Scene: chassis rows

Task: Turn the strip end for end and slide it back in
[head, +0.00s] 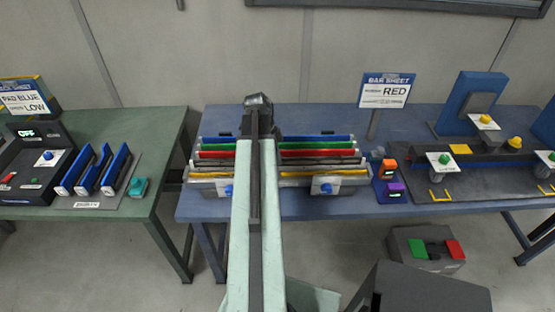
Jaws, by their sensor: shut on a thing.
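Long coloured strips lie in rows on the blue table, seen on both sides of my arm. The rows at the right include a blue strip (315,138), a green strip (318,146), a red strip (318,154) and a yellow strip (322,173). The same colours show at the left, such as a red strip (217,155). Grey chassis fronts with blue knobs show at the left (206,188) and right (348,188). My arm reaches over the middle of the rows and hides it. My gripper's fingers and anything in them are hidden behind the arm.
Orange (388,169) and purple (394,189) blocks stand right of the rows. A green table (165,135) at the left holds blue units (117,170). A grey box (425,262) sits on the floor.

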